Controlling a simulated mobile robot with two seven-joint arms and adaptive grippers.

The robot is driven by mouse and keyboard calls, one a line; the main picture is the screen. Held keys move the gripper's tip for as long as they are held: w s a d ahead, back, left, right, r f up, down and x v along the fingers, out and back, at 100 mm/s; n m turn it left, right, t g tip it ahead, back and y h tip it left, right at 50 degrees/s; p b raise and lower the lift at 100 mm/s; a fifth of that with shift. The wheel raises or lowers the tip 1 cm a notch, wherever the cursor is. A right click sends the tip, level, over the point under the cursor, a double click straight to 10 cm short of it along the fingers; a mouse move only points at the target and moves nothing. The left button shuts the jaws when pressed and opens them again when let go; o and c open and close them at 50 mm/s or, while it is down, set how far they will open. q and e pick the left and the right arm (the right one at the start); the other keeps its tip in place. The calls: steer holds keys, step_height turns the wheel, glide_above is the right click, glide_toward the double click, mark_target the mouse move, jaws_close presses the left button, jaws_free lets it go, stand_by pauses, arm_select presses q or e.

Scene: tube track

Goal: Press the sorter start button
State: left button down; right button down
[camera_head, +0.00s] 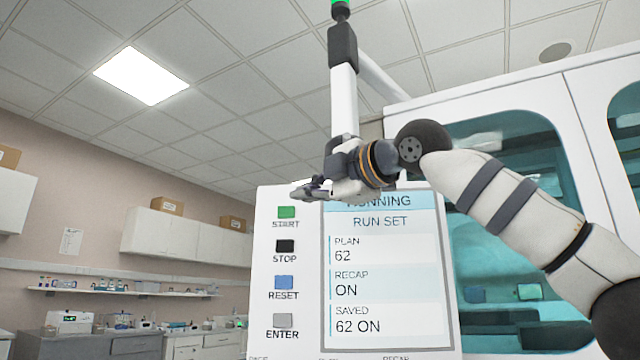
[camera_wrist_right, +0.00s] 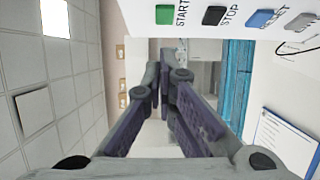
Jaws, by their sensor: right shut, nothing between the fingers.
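The control panel (camera_head: 265,330) of the sorter stands upright in the middle of the head view. Its green START button (camera_head: 286,212) is at the top of the left column, and it also shows at the top edge of the wrist view (camera_wrist_right: 163,14). The screen (camera_head: 385,245) reads RUNNING, RUN SET, PLAN 62, RECAP ON, SAVED 62 ON. My right gripper (camera_head: 302,191) is shut and empty, its tips just above START in the head view. In the wrist view its tips (camera_wrist_right: 165,72) are apart from the button and point along the panel. My left gripper is out of view.
Below START are the black STOP (camera_head: 285,246), blue RESET (camera_head: 284,282) and grey ENTER (camera_head: 283,320) buttons. A large white cabinet (camera_head: 540,115) with teal windows stands at right. A pole with a green lamp (camera_head: 340,3) rises behind my wrist. Benches and shelves are far off left.

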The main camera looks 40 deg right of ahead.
steer(key=s, duration=0.3)
steer(key=shift+s+a+r, duration=0.1)
steer(key=shift+s+a, duration=0.05)
steer(key=shift+s, duration=0.15)
stand_by(0.5)
